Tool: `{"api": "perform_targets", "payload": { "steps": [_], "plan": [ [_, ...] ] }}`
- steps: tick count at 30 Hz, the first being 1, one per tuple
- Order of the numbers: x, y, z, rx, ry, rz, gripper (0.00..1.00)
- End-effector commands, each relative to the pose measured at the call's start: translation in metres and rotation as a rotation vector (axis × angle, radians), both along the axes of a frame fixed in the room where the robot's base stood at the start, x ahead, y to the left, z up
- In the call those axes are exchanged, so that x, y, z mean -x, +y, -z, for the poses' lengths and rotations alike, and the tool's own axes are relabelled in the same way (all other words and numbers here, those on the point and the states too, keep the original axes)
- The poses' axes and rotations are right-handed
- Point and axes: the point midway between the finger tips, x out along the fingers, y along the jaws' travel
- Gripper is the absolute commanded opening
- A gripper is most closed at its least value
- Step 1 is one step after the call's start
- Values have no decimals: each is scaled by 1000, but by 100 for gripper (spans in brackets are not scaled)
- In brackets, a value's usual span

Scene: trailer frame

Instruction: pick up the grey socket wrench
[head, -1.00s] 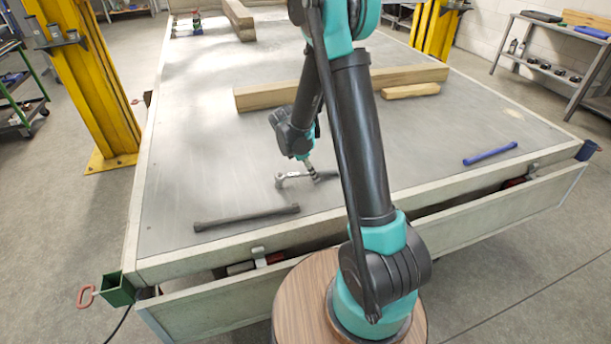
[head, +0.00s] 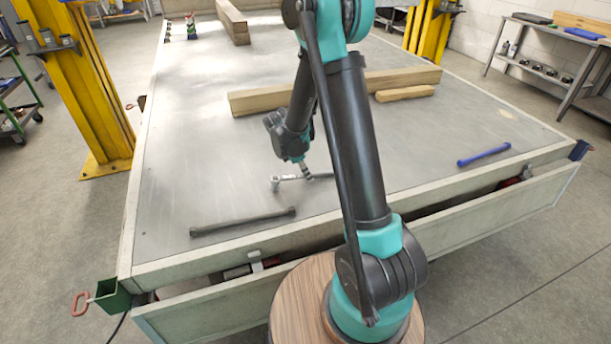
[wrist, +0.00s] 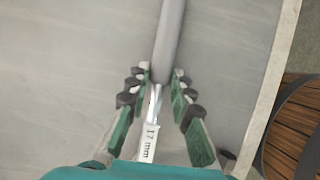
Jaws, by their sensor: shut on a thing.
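The grey socket wrench (head: 288,178) lies over the metal bed top, left of the middle in the head view. Its socket end points left. In the wrist view its grey shaft (wrist: 169,40) runs up between the fingers, and a bright section marked "17 mm" (wrist: 150,138) lies nearer the palm. My gripper (head: 308,174) points down onto the wrench and is shut on it. In the wrist view the fingers of my gripper (wrist: 157,80) stand on both sides of the shaft. I cannot tell whether the wrench touches the bed or is slightly raised.
A dark bar (head: 243,221) lies in front of the wrench, and a blue bar (head: 484,154) lies at the right. A long timber (head: 335,90) and a short wood block (head: 405,93) lie behind. The bed's raised edge (head: 200,252) runs along the front.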

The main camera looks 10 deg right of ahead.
Motion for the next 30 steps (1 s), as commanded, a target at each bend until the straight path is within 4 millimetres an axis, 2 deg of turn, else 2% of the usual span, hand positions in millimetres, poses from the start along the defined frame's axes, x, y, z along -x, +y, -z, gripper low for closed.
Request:
{"api": "perform_targets", "payload": {
  "steps": [8, 21, 30],
  "plan": [
    [1, 0, -31, 0, 0, 0, 0],
    [0, 0, -130, 0, 0, 0, 0],
    [0, 0, -179, 0, 0, 0, 0]
  ]
}}
